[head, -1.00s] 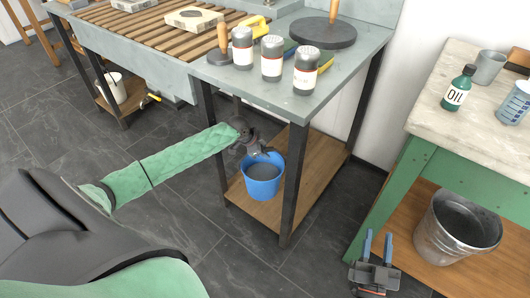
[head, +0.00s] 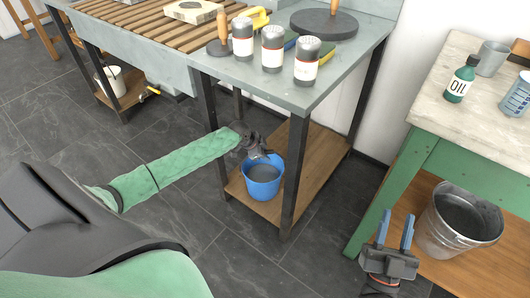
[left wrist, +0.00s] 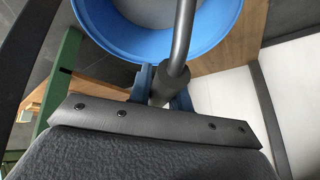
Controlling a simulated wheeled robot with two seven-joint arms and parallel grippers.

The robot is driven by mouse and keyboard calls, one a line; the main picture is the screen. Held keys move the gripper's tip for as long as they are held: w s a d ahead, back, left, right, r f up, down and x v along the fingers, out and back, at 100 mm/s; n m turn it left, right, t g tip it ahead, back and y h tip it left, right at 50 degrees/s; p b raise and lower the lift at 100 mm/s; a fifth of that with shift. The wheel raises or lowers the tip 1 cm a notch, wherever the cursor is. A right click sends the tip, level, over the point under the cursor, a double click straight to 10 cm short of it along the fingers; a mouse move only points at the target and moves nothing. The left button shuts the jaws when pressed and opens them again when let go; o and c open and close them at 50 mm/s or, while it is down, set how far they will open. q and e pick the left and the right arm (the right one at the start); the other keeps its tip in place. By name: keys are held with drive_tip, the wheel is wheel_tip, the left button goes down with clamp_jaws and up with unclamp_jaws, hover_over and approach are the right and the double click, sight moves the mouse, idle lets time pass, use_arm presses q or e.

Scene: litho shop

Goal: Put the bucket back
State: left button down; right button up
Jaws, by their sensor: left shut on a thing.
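A blue bucket (head: 263,186) with grey contents is at the lower wooden shelf of the grey-topped stand. I cannot tell whether its base touches the shelf. My left gripper (head: 258,152) is at its top, shut on its handle. In the left wrist view the blue fingers (left wrist: 160,88) close around the dark grip of the handle (left wrist: 183,45), with the bucket's blue rim (left wrist: 215,55) just beyond. My right gripper (head: 396,232) is open and empty, fingers up, in front of the green table.
The shelf (head: 316,160) has free room right of and behind the bucket. Dark legs (head: 296,175) frame it. Shakers (head: 273,50) stand on the stand's top. A metal bucket (head: 440,235) sits on the green table's lower shelf; a white bucket (head: 113,88) stands under the left bench.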

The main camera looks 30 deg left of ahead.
use_arm(q)
drive_tip(key=shift+w+f, duration=0.1)
drive_tip(key=shift+f, duration=0.15)
use_arm(e)
drive_tip(key=shift+s+d+r+t, duration=0.1)
drive_tip(key=shift+s+r+t, duration=0.05)
drive_tip(key=shift+r, duration=0.25)
drive_tip(key=shift+s+d+r+t, duration=0.1)
drive_tip(key=shift+s+r+t, duration=0.05)
drive_tip(key=shift+r, duration=0.25)
use_arm(q)
drive_tip(key=c, duration=1.6)
unclamp_jaws()
drive_tip(key=shift+f, duration=0.2)
drive_tip(key=o, duration=0.3)
drive_tip(key=shift+r, duration=0.1)
